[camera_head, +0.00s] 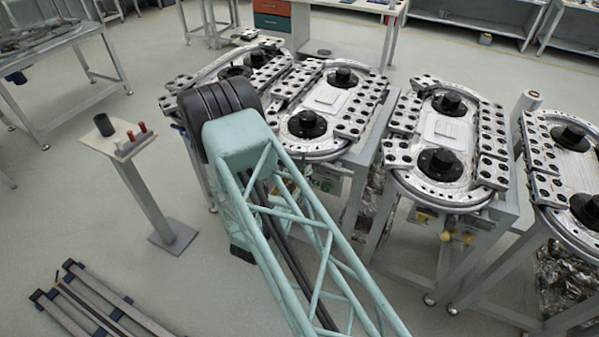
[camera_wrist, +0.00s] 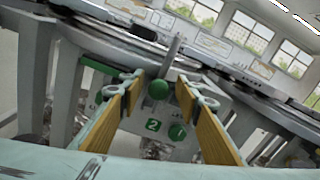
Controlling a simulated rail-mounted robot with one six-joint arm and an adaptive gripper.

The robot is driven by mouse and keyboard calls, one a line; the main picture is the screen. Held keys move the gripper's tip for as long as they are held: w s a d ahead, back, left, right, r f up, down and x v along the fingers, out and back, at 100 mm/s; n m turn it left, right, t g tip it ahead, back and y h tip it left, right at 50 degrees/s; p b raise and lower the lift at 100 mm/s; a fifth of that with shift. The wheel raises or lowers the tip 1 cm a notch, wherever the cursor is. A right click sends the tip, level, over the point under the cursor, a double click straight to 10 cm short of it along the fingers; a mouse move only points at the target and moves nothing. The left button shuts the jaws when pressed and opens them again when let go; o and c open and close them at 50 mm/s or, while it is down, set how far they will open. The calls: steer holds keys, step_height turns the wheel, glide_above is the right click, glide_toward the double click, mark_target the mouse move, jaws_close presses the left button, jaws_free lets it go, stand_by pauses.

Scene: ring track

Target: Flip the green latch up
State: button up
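A round green knob (camera_wrist: 158,89) shows in the wrist view in front of a grey panel (camera_wrist: 215,100), close to a grey rod that slants upward. It looks like the green latch handle, but I cannot tell exactly how it joins the rod. My gripper (camera_wrist: 161,84) is open, with one yellow-padded finger on each side of the knob in the picture. A gap shows between knob and each finger; the depth between them is unclear. Below are a green label "2" (camera_wrist: 152,125) and a round green part marked "1" (camera_wrist: 177,131). In the head view my arm hides the gripper.
Several ring-track stations stand in a row, including one at centre (camera_head: 350,118) and one to its right (camera_head: 463,120). A small stand (camera_head: 118,140) with a dark cup and red pieces is at left. Rails (camera_head: 95,300) lie on the floor. Open floor shows at lower left.

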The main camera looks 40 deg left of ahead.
steer(key=v, duration=1.1)
steer(key=shift+s, duration=0.35)
steer(key=shift+d, duration=0.1)
stand_by(0.4)
